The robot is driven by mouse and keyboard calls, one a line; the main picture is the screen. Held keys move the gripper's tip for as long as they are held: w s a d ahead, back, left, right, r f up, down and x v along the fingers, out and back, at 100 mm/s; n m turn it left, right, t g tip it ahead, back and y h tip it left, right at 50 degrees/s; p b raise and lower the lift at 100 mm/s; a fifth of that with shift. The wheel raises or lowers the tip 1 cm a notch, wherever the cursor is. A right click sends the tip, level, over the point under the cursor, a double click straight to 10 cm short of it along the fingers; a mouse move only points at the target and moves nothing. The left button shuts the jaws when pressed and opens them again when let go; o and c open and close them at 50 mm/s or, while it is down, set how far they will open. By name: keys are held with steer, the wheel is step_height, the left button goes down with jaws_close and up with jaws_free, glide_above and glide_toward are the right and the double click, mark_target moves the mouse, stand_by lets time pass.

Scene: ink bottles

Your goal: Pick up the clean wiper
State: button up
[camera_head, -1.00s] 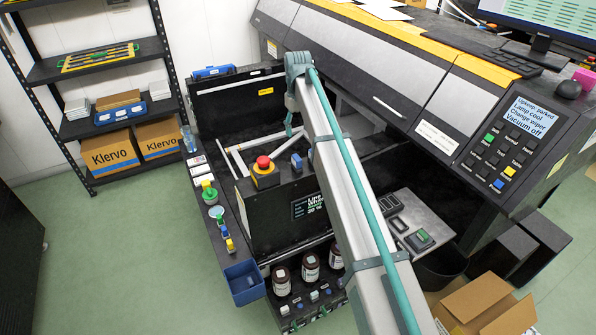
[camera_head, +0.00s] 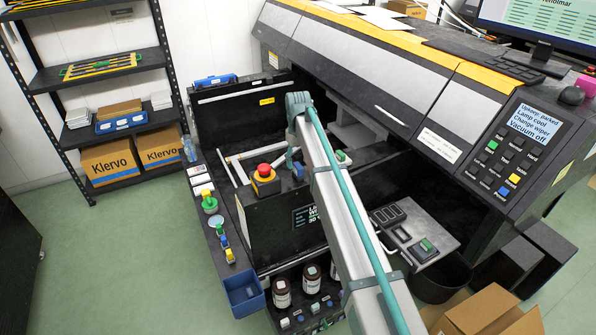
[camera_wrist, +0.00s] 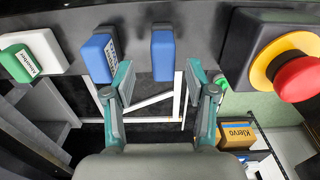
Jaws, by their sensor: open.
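I cannot tell for sure which piece is the clean wiper. In the wrist view a plain blue block (camera_wrist: 162,52) stands ahead of the gap between my fingers. A blue block with a white label (camera_wrist: 98,57) is left of it, beyond my left finger. In the head view a blue piece (camera_head: 297,169) shows beside the arm; the fingers are largely hidden there.
A red emergency button (camera_wrist: 298,79) on a yellow collar stands to the right; it also shows in the head view (camera_head: 264,170). A blue bin (camera_head: 243,293) hangs at the cart's front corner. Brown bottles (camera_head: 282,292) stand below. White bars cross the cart's opening.

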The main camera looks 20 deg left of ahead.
mark_target(297, 164)
steer(key=shift+s+a+f+p, duration=0.15)
steer(key=shift+f+p, duration=0.8)
steer(key=shift+f, duration=1.35)
jaws_close()
